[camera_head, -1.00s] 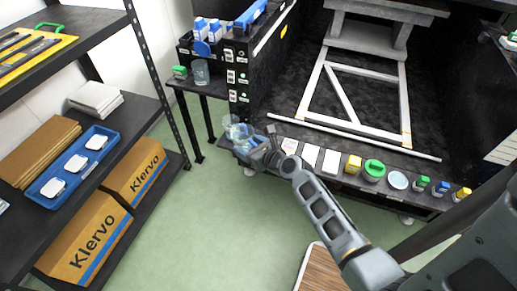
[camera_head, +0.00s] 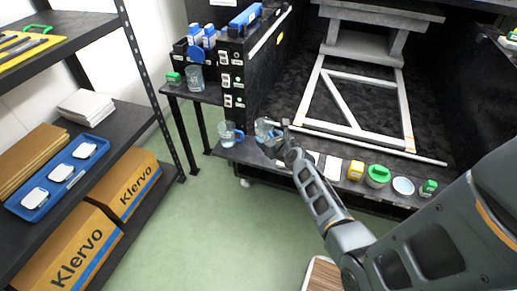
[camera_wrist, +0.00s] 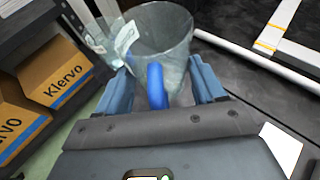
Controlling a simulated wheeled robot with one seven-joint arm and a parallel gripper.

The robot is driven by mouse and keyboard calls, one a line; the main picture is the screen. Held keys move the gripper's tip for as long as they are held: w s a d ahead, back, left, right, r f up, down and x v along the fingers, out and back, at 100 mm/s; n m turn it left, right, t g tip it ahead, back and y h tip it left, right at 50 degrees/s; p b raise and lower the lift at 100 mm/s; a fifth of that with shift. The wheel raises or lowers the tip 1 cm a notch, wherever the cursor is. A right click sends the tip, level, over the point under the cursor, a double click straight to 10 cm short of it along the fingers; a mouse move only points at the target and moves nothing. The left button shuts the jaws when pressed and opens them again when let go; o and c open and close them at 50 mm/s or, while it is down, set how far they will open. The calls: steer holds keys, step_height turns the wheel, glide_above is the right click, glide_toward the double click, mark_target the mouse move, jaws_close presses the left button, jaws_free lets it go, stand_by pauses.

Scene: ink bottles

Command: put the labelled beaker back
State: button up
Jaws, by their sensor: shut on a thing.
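My gripper (camera_head: 279,140) is shut on a clear beaker (camera_head: 265,129) above the left part of the black bench's front ledge (camera_head: 245,152). In the wrist view the held beaker (camera_wrist: 163,35) stands between the blue fingers, its blue handle (camera_wrist: 157,86) facing the camera. A white label (camera_wrist: 126,37) shows at its left side; I cannot tell for sure which beaker bears it. A second clear beaker with a blue handle (camera_head: 228,134) stands on the ledge's left end. It shows partly behind the held one in the wrist view (camera_wrist: 96,42).
Another clear beaker (camera_head: 195,78) and a green-capped bottle (camera_head: 173,79) stand on the small side table (camera_head: 207,94). A shelf rack stands left.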

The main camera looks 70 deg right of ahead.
steer(key=w, duration=0.1)
steer(key=w+f, duration=0.1)
steer(key=w+f+b, duration=0.1)
steer(key=w, duration=0.1)
steer(key=shift+d+f, duration=0.25)
steer(key=shift+d, duration=0.1)
step_height(320, 180, down, 4)
steer(key=b, duration=0.3)
steer(key=shift+f+b, duration=0.1)
steer(key=shift+b, duration=0.2)
steer(key=o, duration=1.1)
